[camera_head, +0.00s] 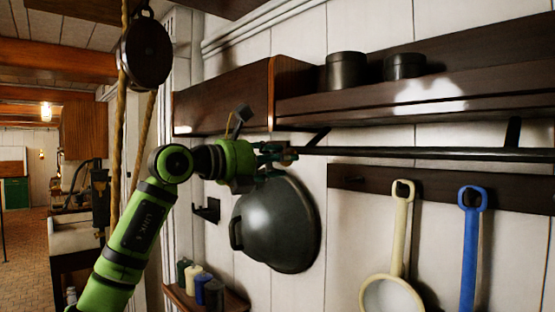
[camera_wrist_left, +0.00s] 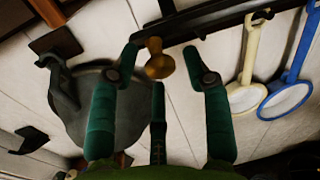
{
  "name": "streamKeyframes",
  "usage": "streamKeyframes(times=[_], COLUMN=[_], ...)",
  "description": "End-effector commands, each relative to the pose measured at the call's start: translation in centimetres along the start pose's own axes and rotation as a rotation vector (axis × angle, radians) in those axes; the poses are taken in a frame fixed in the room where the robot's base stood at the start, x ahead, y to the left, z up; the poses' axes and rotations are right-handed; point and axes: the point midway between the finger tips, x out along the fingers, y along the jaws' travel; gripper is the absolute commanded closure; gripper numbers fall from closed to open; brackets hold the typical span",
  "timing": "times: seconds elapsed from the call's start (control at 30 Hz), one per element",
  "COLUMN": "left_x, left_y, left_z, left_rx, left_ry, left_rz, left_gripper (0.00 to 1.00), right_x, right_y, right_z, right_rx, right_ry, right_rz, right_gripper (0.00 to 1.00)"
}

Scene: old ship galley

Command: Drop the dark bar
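The long dark bar (camera_head: 430,153) runs nearly level below the wooden shelf in the head view, a little in front of the wall. My left gripper (camera_head: 280,153) is at the bar's left end. In the left wrist view, my left gripper (camera_wrist_left: 163,52) has its fingers spread. A brass knob (camera_wrist_left: 158,65) shows between them, with visible gaps on both sides; it appears to be at the bar's end. Whether any finger touches the bar cannot be told. My right gripper is out of view.
A shelf (camera_head: 370,103) with two dark pots is above. A large dark pan or lid (camera_head: 285,230) hangs below the gripper. A cream ladle (camera_head: 400,225) and a blue one (camera_head: 470,240) hang from a wall board. Several small jars (camera_head: 197,280) stand lower left.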

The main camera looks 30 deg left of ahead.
Motion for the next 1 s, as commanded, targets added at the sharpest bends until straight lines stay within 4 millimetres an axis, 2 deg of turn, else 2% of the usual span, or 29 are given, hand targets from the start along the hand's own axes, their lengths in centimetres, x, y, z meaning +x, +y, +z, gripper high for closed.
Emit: streamKeyframes(times=[0.03, 0.07, 0.1, 0.33, 0.47, 0.77, 0.9, 1.0], left_x=[0.0, 0.0, 0.0, 0.0, 0.2, 1.6, 2.9, 3.7], left_y=[0.0, 0.0, -0.1, -0.1, 0.0, 0.5, 0.9, 1.0], left_z=[0.0, 0.0, 0.0, -0.1, -0.7, -3.3, -4.7, -5.1], left_rx=[0.000, 0.000, 0.000, 0.000, 0.002, 0.016, 0.026, 0.034], left_ry=[0.000, 0.000, 0.000, -0.005, -0.026, -0.191, -0.313, -0.395], left_rz=[0.000, -0.001, -0.001, -0.004, -0.008, -0.038, -0.059, -0.073], left_gripper=[0.82, 0.94, 1.00, 1.00, 1.00, 1.00, 1.00, 1.00], right_x=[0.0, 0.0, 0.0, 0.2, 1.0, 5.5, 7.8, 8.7], right_y=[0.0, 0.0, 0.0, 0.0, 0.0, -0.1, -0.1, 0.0], right_z=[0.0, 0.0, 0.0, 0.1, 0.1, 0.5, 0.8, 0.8], right_rx=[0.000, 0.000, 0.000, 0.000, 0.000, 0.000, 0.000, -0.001], right_ry=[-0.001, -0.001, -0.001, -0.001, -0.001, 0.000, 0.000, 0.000], right_rz=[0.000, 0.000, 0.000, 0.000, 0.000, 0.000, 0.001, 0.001], right_gripper=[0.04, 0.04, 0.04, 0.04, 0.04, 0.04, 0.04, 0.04])
